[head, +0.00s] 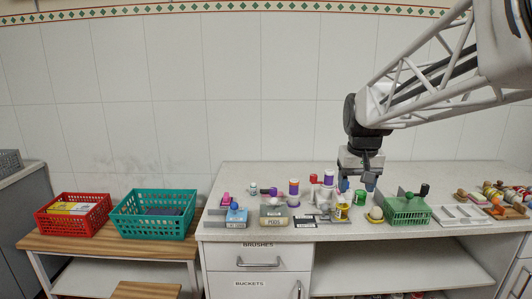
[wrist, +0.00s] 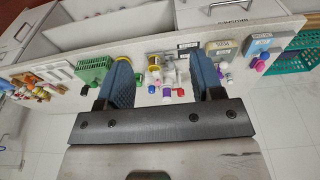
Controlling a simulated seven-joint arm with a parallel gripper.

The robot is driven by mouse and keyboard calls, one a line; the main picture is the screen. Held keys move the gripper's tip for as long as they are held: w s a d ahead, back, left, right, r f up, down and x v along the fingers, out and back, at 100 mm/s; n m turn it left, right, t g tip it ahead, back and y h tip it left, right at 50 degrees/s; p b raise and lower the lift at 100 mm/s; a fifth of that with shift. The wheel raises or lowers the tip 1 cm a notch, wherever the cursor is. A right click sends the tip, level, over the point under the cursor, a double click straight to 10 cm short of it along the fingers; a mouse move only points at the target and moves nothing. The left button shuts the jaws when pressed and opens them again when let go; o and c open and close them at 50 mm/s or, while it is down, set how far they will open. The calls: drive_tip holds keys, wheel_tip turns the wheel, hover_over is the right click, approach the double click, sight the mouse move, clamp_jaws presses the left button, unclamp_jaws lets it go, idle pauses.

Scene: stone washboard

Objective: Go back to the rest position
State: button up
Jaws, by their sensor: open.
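My gripper (head: 357,184) is at the end of my arm, over the worktop right of its middle in the head view. It points down, its fingertips close to several small items; I cannot tell whether it touches any. In the wrist view my gripper (wrist: 162,78) shows two blue-padded fingers spread wide, with nothing held between them. A yellow-and-white cup (wrist: 158,70) and small bottles show in the gap beyond the fingers. The rest position is not marked in either view.
The worktop (head: 470,175) holds a green basket (head: 407,212), a white rack (head: 462,217), a box labelled PODS (head: 274,218) and purple-white bottles (head: 293,190). A red basket (head: 73,212) and teal basket (head: 152,213) stand on a lower wooden bench. The space above is free.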

drive_tip(key=s+a+f, duration=0.1)
drive_tip(key=s+f, duration=0.2)
drive_tip(key=s, duration=0.6)
drive_tip(key=s+a+f, duration=0.1)
drive_tip(key=s+f, duration=0.2)
drive_tip(key=s, duration=0.6)
drive_tip(key=s+a+f+t, duration=0.1)
drive_tip(key=s+f, duration=0.2)
drive_tip(key=s, duration=0.7)
drive_tip(key=shift+a+f, duration=0.25)
drive_tip(key=shift+f, duration=0.1)
